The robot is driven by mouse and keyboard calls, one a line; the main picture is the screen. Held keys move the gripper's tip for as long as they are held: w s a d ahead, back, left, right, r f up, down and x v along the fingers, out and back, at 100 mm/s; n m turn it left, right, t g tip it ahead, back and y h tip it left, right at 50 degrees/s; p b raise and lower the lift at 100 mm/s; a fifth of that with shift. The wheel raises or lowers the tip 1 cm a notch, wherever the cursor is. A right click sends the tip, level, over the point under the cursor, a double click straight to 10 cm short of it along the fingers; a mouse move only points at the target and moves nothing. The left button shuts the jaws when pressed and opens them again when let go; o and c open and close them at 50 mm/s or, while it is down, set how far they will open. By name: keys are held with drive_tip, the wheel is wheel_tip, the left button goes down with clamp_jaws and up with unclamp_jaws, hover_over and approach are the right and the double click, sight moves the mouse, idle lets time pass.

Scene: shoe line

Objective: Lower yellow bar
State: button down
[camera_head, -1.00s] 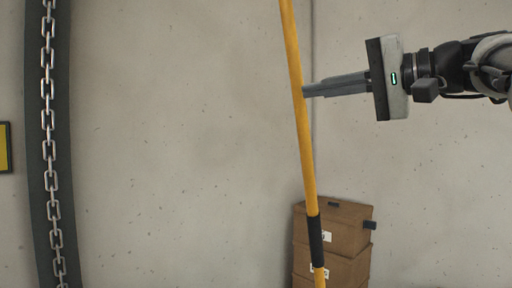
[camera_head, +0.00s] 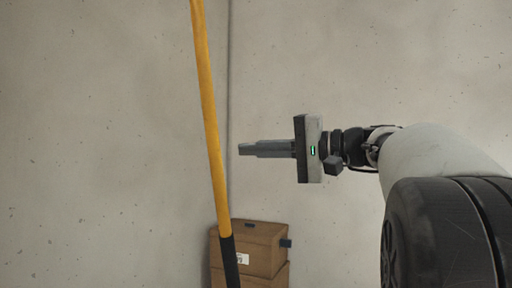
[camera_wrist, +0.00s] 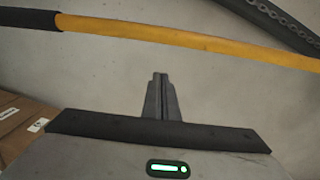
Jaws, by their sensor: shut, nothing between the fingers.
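The yellow bar (camera_head: 211,120) stands steep and slightly tilted in the head view, with a black sleeve (camera_head: 230,262) on its lower part. Its top and bottom ends are out of that view. My gripper (camera_head: 240,149) is to the right of the bar, pointing left at it, with its fingers shut and empty. A gap shows between the fingertips and the bar. In the wrist view the bar (camera_wrist: 190,40) crosses above the shut fingertips (camera_wrist: 160,75), apart from them, with its black sleeve at the left.
Cardboard boxes (camera_head: 262,249) are stacked behind the bar's lower part, against the concrete wall (camera_head: 100,150). A dark strip with a chain (camera_wrist: 285,20) shows at the upper right of the wrist view. The space around the gripper is open.

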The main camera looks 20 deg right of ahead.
drive_tip(key=a, duration=0.1)
drive_tip(key=s+a, duration=0.1)
drive_tip(key=a+f, duration=0.1)
drive_tip(key=shift+s+a, duration=0.25)
drive_tip(key=shift+a, duration=0.15)
